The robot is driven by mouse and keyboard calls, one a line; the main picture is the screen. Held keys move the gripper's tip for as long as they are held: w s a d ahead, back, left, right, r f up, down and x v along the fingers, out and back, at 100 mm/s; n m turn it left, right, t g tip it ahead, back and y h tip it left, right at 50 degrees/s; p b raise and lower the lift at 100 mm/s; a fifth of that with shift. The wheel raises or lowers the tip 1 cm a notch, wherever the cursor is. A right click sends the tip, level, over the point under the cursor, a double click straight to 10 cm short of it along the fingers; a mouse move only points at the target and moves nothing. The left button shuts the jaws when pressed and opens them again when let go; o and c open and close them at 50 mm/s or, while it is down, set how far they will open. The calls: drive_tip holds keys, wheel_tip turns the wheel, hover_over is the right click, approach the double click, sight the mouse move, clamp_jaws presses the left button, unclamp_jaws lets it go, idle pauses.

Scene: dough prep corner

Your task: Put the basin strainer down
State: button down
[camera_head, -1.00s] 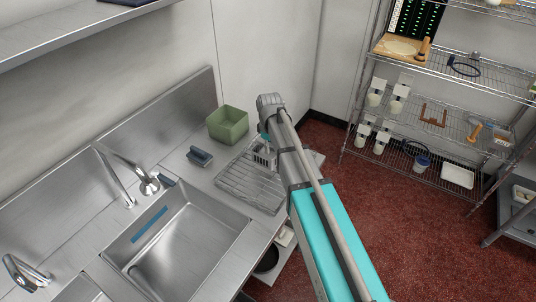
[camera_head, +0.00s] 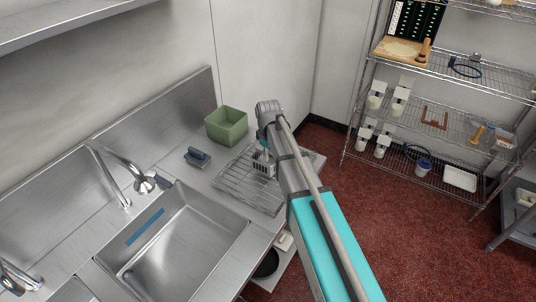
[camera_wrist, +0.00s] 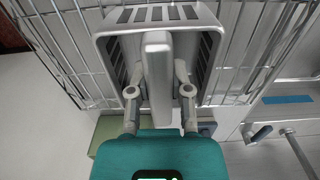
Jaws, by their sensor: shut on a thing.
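The basin strainer (camera_wrist: 197,14) is a light grey slotted basket with a thick upright grip. My gripper (camera_wrist: 158,85) is shut on that grip, with one finger on each side of it. In the head view the strainer (camera_head: 264,166) shows small beneath my gripper (camera_head: 265,148), over the wire drying rack (camera_head: 240,187) on the steel counter. The rack also shows behind the strainer in the wrist view (camera_wrist: 65,40). My arm hides part of the rack. I cannot tell whether the strainer's base touches the rack.
A green square tub (camera_head: 227,125) stands behind the rack by the wall. A blue-grey handled tool (camera_head: 197,157) lies left of it. The sink (camera_head: 180,240) with its faucet is at left. A wire shelf unit (camera_head: 430,130) stands at right. The rack's left part is bare.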

drive_tip(key=c, duration=0.5)
unclamp_jaws()
drive_tip(key=shift+c, duration=0.2)
wheel_tip(320, 180, up, 12)
drive_tip(key=p, duration=1.2)
drive_tip(key=shift+r, duration=0.1)
drive_tip(key=s+d+m, duration=0.5)
drive_tip(key=s+d, duration=0.2)
drive_tip(key=s, duration=0.2)
drive_tip(key=s+d+m, duration=0.6)
drive_tip(key=s+d, duration=0.1)
drive_tip(key=s, duration=0.3)
drive_tip(key=shift+s+d, duration=0.3)
